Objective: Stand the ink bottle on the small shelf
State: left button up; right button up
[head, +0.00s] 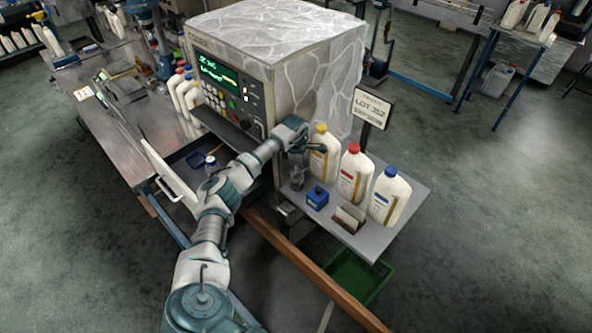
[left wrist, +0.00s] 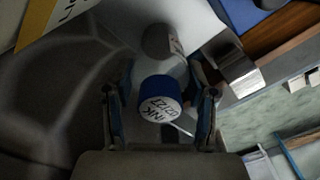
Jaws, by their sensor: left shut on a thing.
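The ink bottle (left wrist: 160,104) has a blue cap with a white top reading INK. In the left wrist view it sits between the fingers of my left gripper (left wrist: 160,112), which is shut on it. In the head view my left gripper (head: 312,148) is at the machine's right side, over the back left of the small shelf (head: 405,192). I cannot make out the held bottle there. A small grey bottle (head: 297,179) stands on the shelf just below the gripper and also shows in the left wrist view (left wrist: 157,41). My right gripper is not in view.
Three white jugs with yellow (head: 322,155), red (head: 353,172) and blue (head: 390,195) caps stand on the shelf. A blue box (head: 317,197) and a card holder (head: 348,217) stand in front. The marbled machine (head: 300,65) is close on the left.

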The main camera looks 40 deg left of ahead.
pick_arm(q)
jog(key=shift+a, duration=0.2)
jog(key=o, duration=1.2)
jog(key=shift+d, duration=0.2)
jog(key=shift+c, duration=0.2)
jog(key=shift+w+d, duration=0.15)
jog(key=shift+d, duration=0.1)
jog(key=shift+r, duration=0.2)
jog(key=shift+a+r, duration=0.1)
jog(key=shift+r, duration=0.2)
notch_tip(320, 180, up, 11)
jog(key=shift+f+b, duration=0.15)
jog(key=shift+b, duration=0.55)
jog(key=shift+r, duration=0.25)
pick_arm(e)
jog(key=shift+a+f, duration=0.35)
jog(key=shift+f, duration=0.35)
